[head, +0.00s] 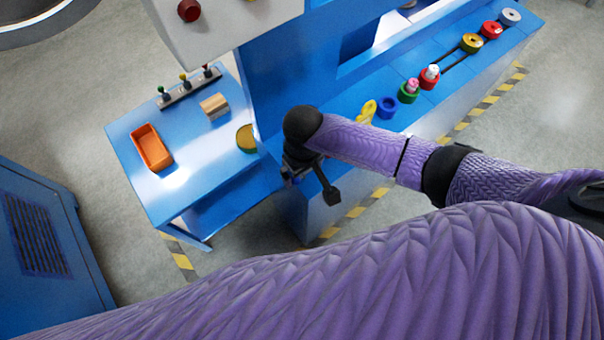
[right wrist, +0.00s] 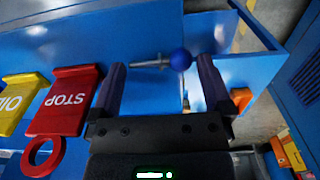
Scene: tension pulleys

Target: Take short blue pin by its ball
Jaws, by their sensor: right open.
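The short blue pin shows in the right wrist view as a blue ball (right wrist: 180,59) with a thin grey shaft (right wrist: 148,64) pointing left. My right gripper (right wrist: 161,68) is open, with its two dark fingers either side of the pin in that picture. The ball appears close to the right-hand finger; whether they touch I cannot tell. In the head view my right gripper (head: 322,185) hangs by the corner of the blue machine, and the blue pin is not visible there. My left gripper is not in view.
A red STOP tag (right wrist: 70,100) and a yellow tag (right wrist: 17,100) are left of the fingers. The side table holds an orange tray (head: 152,147) and a rack (head: 188,88) of pins with coloured balls. Several coloured pulleys, including a blue one (head: 387,106), line the machine ledge.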

